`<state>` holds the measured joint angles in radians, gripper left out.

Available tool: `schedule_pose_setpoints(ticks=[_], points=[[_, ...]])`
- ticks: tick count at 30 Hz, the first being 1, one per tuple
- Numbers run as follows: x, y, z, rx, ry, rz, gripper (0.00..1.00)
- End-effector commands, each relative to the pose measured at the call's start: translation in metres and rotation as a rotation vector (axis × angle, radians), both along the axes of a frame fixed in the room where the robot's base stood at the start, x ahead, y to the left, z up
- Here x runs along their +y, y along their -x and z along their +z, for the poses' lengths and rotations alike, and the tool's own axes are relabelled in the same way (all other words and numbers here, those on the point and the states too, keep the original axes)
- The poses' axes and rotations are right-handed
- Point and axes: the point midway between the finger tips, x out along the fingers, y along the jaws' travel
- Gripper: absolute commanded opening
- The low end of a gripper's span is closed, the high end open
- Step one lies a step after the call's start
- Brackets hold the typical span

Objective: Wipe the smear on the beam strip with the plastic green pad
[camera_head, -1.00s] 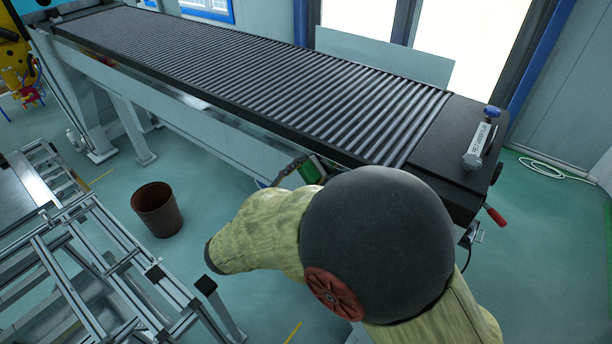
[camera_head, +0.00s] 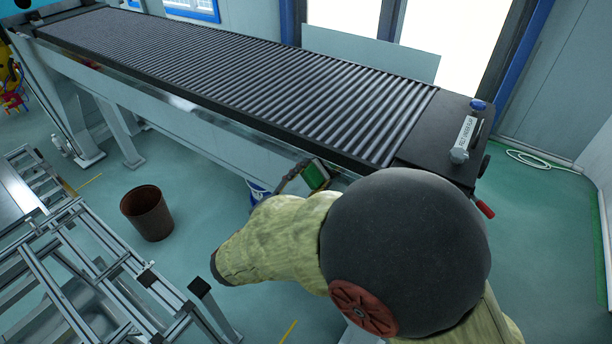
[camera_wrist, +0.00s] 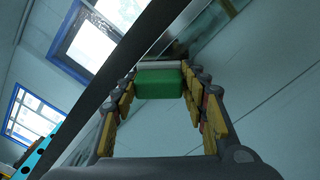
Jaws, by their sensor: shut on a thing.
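The green pad (camera_head: 315,174) shows in the head view beside the lower front side of the roller conveyor. In the wrist view the green pad (camera_wrist: 158,84) sits between the yellow-padded fingers of my gripper (camera_wrist: 160,78), which is shut on it. A pale layer lies along the pad's far edge. The beam strip (camera_head: 215,128) runs along the conveyor's front side below the rollers. In the wrist view a strip (camera_wrist: 205,28) passes just beyond the pad; I cannot tell whether they touch. I cannot make out the smear for certain. My arm hides part of the beam's right end.
The roller conveyor (camera_head: 250,70) spans the back, with a red handle (camera_head: 484,209) at its right end. A brown bin (camera_head: 147,212) stands on the floor. An aluminium frame (camera_head: 90,265) fills the lower left. A blue-and-white bucket (camera_head: 257,190) is partly hidden behind my arm.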

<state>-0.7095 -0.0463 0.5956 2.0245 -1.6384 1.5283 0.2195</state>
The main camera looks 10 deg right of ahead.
Motion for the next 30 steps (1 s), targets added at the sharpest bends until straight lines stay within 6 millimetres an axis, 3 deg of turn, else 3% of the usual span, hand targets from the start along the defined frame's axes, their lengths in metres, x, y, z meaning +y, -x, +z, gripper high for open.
schedule_pose_setpoints(ticks=[30], points=[[-0.047,0.044,0.001,0.001,0.001,-0.001,0.2]])
